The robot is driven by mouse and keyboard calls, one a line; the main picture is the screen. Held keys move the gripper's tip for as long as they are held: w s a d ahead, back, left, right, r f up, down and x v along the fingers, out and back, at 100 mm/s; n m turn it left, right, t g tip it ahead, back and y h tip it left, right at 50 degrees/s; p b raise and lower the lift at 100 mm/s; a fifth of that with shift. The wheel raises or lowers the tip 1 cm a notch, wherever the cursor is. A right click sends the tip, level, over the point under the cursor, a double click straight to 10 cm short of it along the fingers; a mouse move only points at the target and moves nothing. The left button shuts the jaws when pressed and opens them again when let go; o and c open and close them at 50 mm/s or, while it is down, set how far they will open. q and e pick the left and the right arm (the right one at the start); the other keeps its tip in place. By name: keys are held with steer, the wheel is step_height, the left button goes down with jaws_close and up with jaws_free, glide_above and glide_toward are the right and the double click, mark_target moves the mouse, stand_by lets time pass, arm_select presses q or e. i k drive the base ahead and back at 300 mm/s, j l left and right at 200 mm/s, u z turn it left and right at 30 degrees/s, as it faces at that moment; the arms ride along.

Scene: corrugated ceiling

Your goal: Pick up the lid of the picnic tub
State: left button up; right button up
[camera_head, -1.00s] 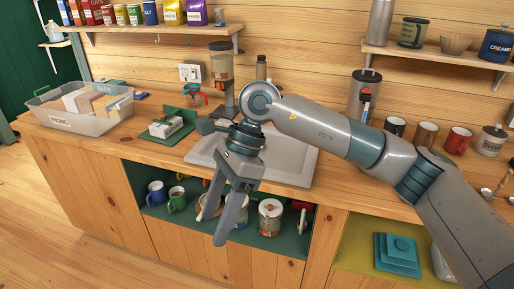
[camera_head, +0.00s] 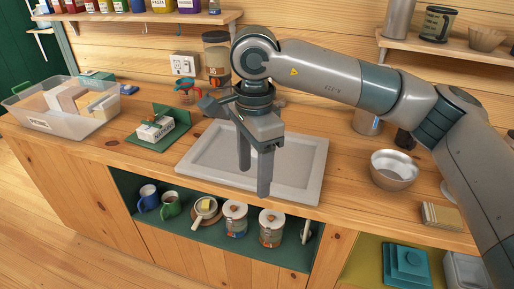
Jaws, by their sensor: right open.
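The picnic tub (camera_head: 62,121) is a clear bin with a label on its front, at the left of the wooden counter, open and filled with pale boxes and packets. A flat grey rectangular piece with a raised rim, which looks like its lid (camera_head: 300,172), lies on the middle of the counter. My right gripper (camera_head: 254,181) is open and empty, fingers pointing down in front of the lid's middle. The fingers hide part of the lid, and I cannot tell whether they touch it. My left gripper is not in view.
A green stand with a small box (camera_head: 154,131) is left of the lid. A metal bowl (camera_head: 393,170) and a block-like stack (camera_head: 441,216) are to the right. Mugs (camera_head: 171,204) and tins (camera_head: 271,229) sit in the shelf below. Shelves hang above.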

mark_target(300, 165)
steer(key=i, duration=1)
